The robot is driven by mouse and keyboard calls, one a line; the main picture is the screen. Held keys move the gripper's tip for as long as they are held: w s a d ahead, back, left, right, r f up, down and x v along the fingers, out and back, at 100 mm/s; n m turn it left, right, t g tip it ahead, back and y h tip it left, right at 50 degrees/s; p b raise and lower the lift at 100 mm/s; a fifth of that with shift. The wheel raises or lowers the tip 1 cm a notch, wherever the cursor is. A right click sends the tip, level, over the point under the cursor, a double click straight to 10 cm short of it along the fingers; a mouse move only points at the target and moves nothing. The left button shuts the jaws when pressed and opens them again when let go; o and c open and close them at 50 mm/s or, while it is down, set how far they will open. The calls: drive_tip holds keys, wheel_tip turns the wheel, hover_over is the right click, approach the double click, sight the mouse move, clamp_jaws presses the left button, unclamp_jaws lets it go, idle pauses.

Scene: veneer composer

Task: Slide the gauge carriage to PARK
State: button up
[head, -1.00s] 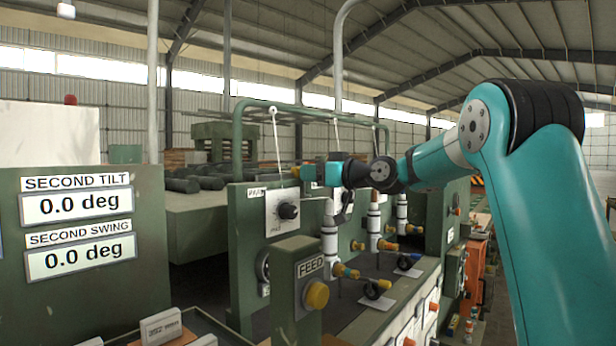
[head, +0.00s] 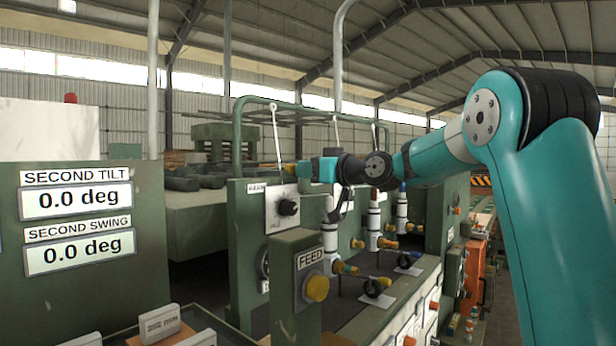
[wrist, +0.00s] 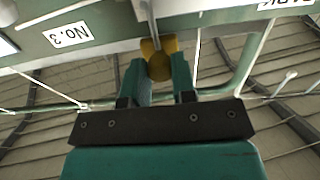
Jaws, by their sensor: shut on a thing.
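My gripper (wrist: 157,88) is shut on a yellow knob (wrist: 158,58), with one teal finger on each side of it in the wrist view. The knob looks like the handle of the gauge carriage; the carriage body is mostly hidden. In the wrist view, a label reading No.3 (wrist: 69,35) appears upside down to the left of the knob, and a PARK label (wrist: 285,4) is partly cut off at the upper right. The knob lies between these labels in the picture. In the head view, my gripper (head: 304,171) reaches left along the green machine's upper edge.
A white plate with a black dial (head: 288,208) sits just below my gripper. The FEED box (head: 295,285) with a yellow button stands in front. Several white upright cylinders (head: 330,242) stand below my arm. A green tube frame (head: 238,130) rises behind.

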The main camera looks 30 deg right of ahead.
sight(293, 171)
drive_tip(key=shift+s+a+b, duration=0.35)
drive_tip(key=shift+a+b, duration=0.1)
drive_tip(key=shift+a, duration=0.45)
drive_tip(key=shift+s+a+b, duration=0.3)
drive_tip(key=shift+a+b, duration=0.15)
drive_tip(key=shift+a, duration=0.5)
drive_tip(key=shift+s+a+b, duration=0.35)
drive_tip(key=shift+a+b, duration=0.1)
drive_tip(key=shift+a, duration=0.45)
drive_tip(key=o, duration=0.9)
drive_tip(key=shift+b+v, duration=1.55)
drive_tip(key=shift+v, duration=0.95)
